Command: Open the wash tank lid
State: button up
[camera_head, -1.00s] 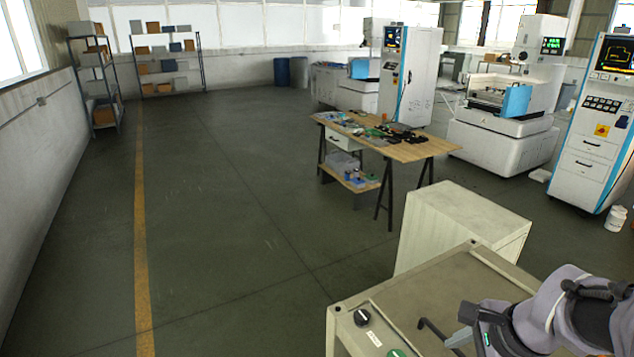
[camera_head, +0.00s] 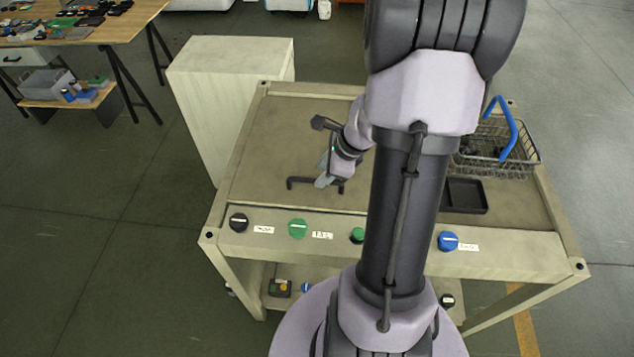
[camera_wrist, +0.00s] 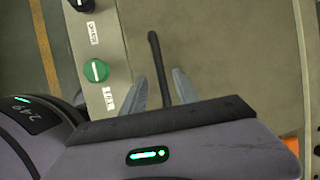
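The wash tank lid (camera_head: 280,130) is a flat beige panel lying level on top of the bench, and it appears shut. A dark bar handle (camera_head: 300,181) is fixed near its front edge; it also shows in the wrist view (camera_wrist: 155,55). My gripper (camera_head: 330,182) is at the right part of this handle. In the wrist view, the fingers of my gripper (camera_wrist: 161,88) stand apart on either side of the bar, with visible gaps. Nothing is clamped. My arm hides the right part of the lid in the head view.
A wire basket (camera_head: 528,160) with a blue handle and a black tray (camera_head: 466,196) sit right.

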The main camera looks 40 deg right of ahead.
aim_at(315, 179)
jog(key=b+x, duration=0.1)
jog(key=x, duration=0.2)
jog(key=shift+w+f, duration=0.2)
jog(key=shift+f, duration=0.1)
grip_shut()
jog(key=shift+r, duration=0.1)
dwell(1.1)
